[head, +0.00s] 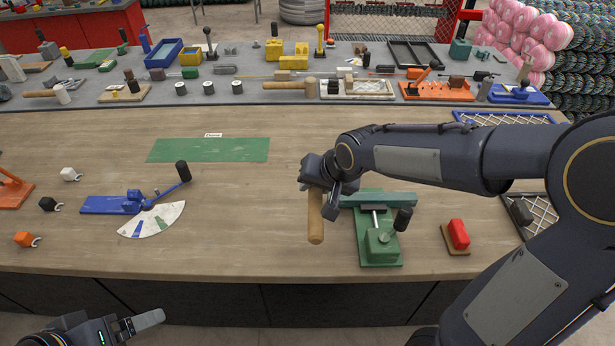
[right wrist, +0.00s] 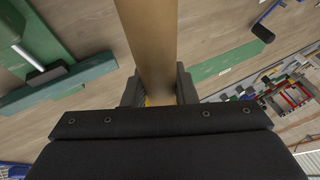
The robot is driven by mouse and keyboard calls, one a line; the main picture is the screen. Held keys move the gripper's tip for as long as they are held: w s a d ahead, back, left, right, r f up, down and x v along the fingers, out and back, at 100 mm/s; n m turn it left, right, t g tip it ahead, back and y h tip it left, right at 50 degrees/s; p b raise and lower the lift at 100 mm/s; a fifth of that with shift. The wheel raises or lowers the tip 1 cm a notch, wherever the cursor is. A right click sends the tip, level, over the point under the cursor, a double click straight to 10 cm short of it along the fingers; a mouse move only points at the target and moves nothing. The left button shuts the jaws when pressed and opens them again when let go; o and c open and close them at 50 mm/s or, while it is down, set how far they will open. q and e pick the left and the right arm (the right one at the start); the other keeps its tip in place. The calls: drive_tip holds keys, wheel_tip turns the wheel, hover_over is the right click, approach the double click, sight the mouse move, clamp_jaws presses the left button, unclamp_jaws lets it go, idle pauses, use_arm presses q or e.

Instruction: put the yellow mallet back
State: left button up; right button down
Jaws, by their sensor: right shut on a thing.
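My right gripper (head: 325,190) is shut on a wooden handle above the table, left of the green vise-like fixture. The handle (head: 315,218) hangs down below the gripper in the head view. In the right wrist view the handle (right wrist: 151,40) runs between the fingers, with a small patch of yellow (right wrist: 152,101) at the grip. This fits the yellow mallet, but its head is mostly hidden by my gripper. My left gripper (head: 130,325) is low at the bottom left, partly cut off, and its opening is unclear.
The green fixture (head: 380,243) stands close to the held handle, with a red block (head: 458,234) to its right. A blue lever device (head: 125,204) is at left. A bare green mat (head: 208,150) lies behind it. The rear shelf (head: 240,98) is crowded with tools.

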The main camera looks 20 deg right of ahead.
drive_tip(key=w+f, duration=0.2)
drive_tip(key=w, duration=0.2)
drive_tip(key=w+f+p, duration=0.1)
drive_tip(key=w+f, duration=0.2)
drive_tip(key=w, duration=0.1)
drive_tip(key=w+d+f+p, duration=0.1)
drive_tip(key=w+f, duration=0.2)
drive_tip(key=w, duration=0.2)
drive_tip(key=shift+f, duration=0.25)
drive_tip(key=f, duration=0.2)
drive_tip(key=w+f, duration=0.1)
drive_tip(key=shift+d+f+p, duration=0.1)
drive_tip(key=shift+f+p, duration=0.2)
drive_tip(key=shift+f, duration=0.2)
drive_tip(key=shift+f, duration=0.2)
drive_tip(key=c, duration=1.2)
unclamp_jaws()
drive_tip(key=shift+o, duration=0.2)
